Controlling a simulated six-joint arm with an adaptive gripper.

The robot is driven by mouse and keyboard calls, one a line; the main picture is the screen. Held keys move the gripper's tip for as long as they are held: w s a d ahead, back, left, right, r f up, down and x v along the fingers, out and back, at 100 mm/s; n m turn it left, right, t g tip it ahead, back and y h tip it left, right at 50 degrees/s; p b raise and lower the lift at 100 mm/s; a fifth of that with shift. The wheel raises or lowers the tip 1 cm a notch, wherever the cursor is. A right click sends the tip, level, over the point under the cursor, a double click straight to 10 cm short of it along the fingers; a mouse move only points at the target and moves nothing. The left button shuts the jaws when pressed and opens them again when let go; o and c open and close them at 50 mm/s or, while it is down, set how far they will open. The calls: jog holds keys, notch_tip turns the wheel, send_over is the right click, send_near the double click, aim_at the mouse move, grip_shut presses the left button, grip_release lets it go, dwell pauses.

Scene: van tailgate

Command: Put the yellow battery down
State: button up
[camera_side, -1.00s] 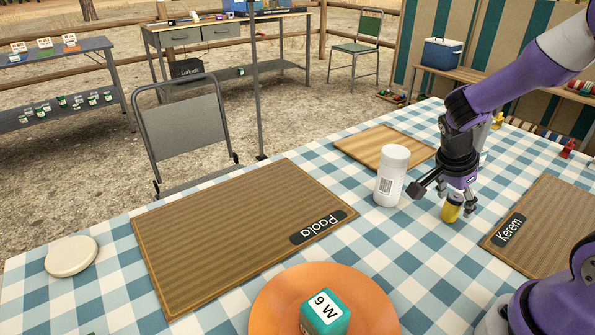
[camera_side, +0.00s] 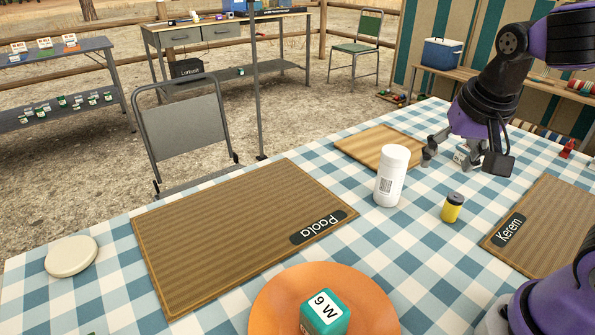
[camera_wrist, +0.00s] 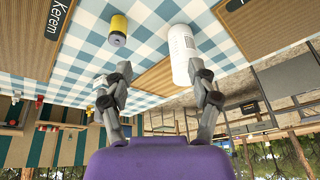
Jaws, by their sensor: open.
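The yellow battery (camera_side: 452,208), a small cylinder with a dark top, stands upright on the blue-and-white checked tablecloth. It is between the white bottle and the Kerem mat, touching neither. It also shows in the wrist view (camera_wrist: 119,28), beyond my fingers. My gripper (camera_side: 440,158) is behind the battery and clear of it, above the cloth near the wooden board. In the wrist view its two fingers (camera_wrist: 158,82) are spread apart with nothing between them.
A white bottle (camera_side: 391,177) stands close to the battery's left. The Kerem mat (camera_side: 548,232) lies to the right and the Paola mat (camera_side: 230,235) to the left. A wooden board (camera_side: 372,143) lies behind the bottle. An orange plate (camera_side: 270,300) with a teal cube (camera_side: 325,315) is in front.

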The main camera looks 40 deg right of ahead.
jog(key=s+a+n+t+y, duration=0.2)
jog(key=a+n, duration=0.3)
jog(key=n, duration=0.3)
jog(key=shift+s+a+r+n, duration=0.15)
jog(key=shift+a+r+n, duration=0.15)
jog(key=shift+r+n, duration=0.15)
dwell(0.4)
